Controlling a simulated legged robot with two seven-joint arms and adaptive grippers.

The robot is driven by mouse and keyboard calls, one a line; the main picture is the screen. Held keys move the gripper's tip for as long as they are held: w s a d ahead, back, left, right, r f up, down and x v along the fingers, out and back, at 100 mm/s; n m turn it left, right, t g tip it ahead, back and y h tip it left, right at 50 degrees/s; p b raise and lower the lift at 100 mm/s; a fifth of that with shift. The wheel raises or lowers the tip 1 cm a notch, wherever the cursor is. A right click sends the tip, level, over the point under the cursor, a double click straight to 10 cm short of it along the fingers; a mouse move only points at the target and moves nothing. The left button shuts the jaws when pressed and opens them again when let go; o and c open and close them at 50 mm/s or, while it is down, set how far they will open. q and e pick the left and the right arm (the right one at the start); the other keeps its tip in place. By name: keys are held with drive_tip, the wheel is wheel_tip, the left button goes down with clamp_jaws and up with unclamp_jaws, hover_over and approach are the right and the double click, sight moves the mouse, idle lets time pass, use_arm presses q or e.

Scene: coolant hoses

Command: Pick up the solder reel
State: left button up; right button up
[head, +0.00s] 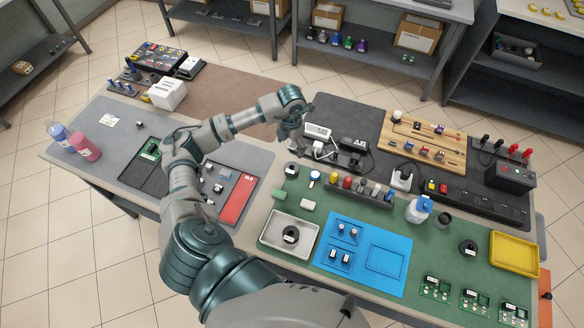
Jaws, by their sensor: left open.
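My left gripper (293,134) hangs at the end of my arm over the middle of the table, beside the white power adapters. It is small in the picture, appears open, and nothing shows between its fingers. Two dark, round, reel-like things are in view: one (291,234) lies in the pale tray (273,236) on the green mat, the other (468,248) lies on the mat's right part. I cannot tell for sure which is the solder reel. Both are well apart from the gripper. My right gripper is not in view.
A blue organiser (387,260) lies right of the pale tray. A row of coloured-capped pieces (360,187), a blue-topped bottle (418,209) and a yellow tray (514,253) share the green mat (340,207). A wooden board (425,138) stands behind. Green circuit boards (474,301) lie front right.

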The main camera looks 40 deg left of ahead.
use_arm(q)
hover_over(292, 167)
drive_tip(key=f, duration=0.8)
drive_tip(key=shift+s+d+f, duration=0.2)
drive_tip(key=shift+s, duration=0.05)
drive_tip(key=shift+a+f+p, duration=0.15)
drive_tip(key=shift+f+p, duration=0.1)
drive_tip(key=shift+p, duration=0.05)
wheel_tip(292, 167, down, 5)
drive_tip(key=shift+w+r+p, duration=0.1)
drive_tip(key=shift+r+p, duration=0.1)
drive_tip(key=shift+p, duration=0.1)
drive_tip(key=shift+d+f, duration=0.25)
drive_tip(key=shift+f, duration=0.05)
drive_tip(key=c, duration=0.5)
drive_tip(key=shift+a, duration=0.1)
drive_tip(key=c, duration=0.9)
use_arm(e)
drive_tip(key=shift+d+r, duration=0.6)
use_arm(q)
drive_tip(key=shift+o, duration=0.2)
drive_tip(key=shift+r, duration=0.15)
